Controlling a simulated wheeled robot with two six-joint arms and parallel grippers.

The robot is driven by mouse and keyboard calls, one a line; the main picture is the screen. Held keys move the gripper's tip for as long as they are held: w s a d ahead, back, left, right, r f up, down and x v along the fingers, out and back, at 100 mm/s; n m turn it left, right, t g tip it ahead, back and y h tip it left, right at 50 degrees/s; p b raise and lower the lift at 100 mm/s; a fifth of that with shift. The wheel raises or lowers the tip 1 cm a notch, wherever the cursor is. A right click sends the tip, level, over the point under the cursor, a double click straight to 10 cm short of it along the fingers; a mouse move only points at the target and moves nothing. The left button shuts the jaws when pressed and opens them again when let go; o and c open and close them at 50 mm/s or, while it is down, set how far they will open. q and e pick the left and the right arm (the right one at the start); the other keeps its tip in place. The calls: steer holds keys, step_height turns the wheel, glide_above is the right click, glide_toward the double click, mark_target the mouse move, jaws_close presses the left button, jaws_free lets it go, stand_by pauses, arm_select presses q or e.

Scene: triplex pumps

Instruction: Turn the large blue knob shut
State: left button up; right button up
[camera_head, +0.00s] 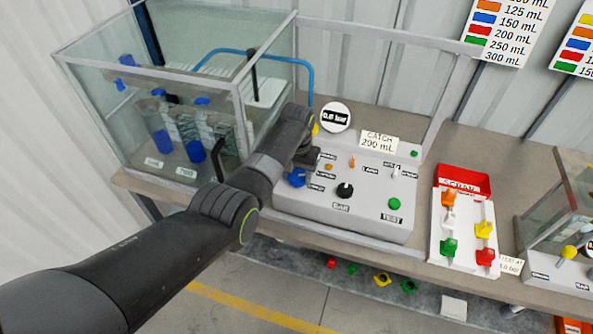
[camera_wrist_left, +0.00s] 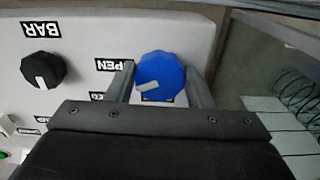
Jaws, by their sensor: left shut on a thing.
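The large blue knob (camera_head: 296,179) is on the left part of the pale control panel (camera_head: 350,222). In the left wrist view the blue knob (camera_wrist_left: 160,72) sits between the two grey fingers of my left gripper (camera_wrist_left: 161,84). The fingers are shut on its sides. Its white pointer mark lies at a slight slant, its outer end toward the left of that view. A label partly hidden by a finger reads "PEN". My right gripper is out of view.
A black BAR knob (camera_head: 344,191) and a green TEST button (camera_head: 394,204) share the panel. A glass tank (camera_head: 180,110) with blue cylinders stands left. A white tray (camera_head: 466,237) with coloured valves and a red bin (camera_head: 463,180) stand right.

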arm_select(q)
steer(key=n, duration=0.3)
steer(key=shift+d+r+p, duration=0.1)
steer(key=shift+r+p, duration=0.05)
steer(key=shift+p, duration=0.15)
steer(key=n, duration=0.3)
steer(key=shift+n, duration=0.3)
steer(key=n, duration=0.3)
steer(key=shift+w+d+p, duration=0.1)
steer(key=shift+p, duration=0.2)
steer(key=shift+n, duration=1.7)
steer(key=shift+d, duration=0.1)
steer(key=o, duration=1)
